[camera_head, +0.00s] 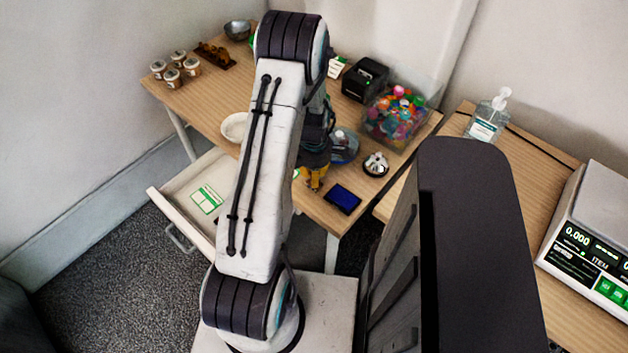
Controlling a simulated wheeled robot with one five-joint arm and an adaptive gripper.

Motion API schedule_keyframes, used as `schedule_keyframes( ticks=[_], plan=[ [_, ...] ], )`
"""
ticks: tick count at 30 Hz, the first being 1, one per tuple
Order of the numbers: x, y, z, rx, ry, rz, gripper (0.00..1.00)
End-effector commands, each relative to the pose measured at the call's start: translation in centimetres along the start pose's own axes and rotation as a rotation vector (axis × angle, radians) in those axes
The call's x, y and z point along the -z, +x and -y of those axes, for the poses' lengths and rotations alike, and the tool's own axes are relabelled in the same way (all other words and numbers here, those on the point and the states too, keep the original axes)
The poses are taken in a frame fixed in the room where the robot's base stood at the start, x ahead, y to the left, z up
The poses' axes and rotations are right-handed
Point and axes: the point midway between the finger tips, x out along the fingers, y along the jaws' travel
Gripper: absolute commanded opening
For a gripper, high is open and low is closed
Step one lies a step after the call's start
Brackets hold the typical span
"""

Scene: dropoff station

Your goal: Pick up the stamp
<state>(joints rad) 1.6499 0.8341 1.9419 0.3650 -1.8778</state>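I cannot make out a stamp for certain; my arm covers part of the desk. A dark blue ink pad (343,198) lies near the front right corner of the wooden desk (200,98).
A silver bell (376,164), a clear bin of colourful items (397,116) and a black printer (364,79) stand right of my arm. An open drawer (168,196) juts out at left. A white bowl (235,127), several jars (173,78) and a sanitizer bottle (487,118) also stand around.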

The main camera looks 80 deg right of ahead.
Motion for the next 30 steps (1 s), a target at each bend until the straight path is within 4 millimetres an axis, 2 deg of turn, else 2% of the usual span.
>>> schedule_keyframes(
  ticks=[14,20,23,30],
  plan=[
    [0.0,-0.4,0.0,0.0,0.0,0.0,0.0],
    [0.0,-2.2,-0.1,-0.002,0.0,0.001,0.0],
    [0.0,-3.9,-0.1,-0.005,0.0,0.002,0.0],
    [-1.7,-6.6,4.2,-0.001,0.005,0.001,0.0]
  ],
)
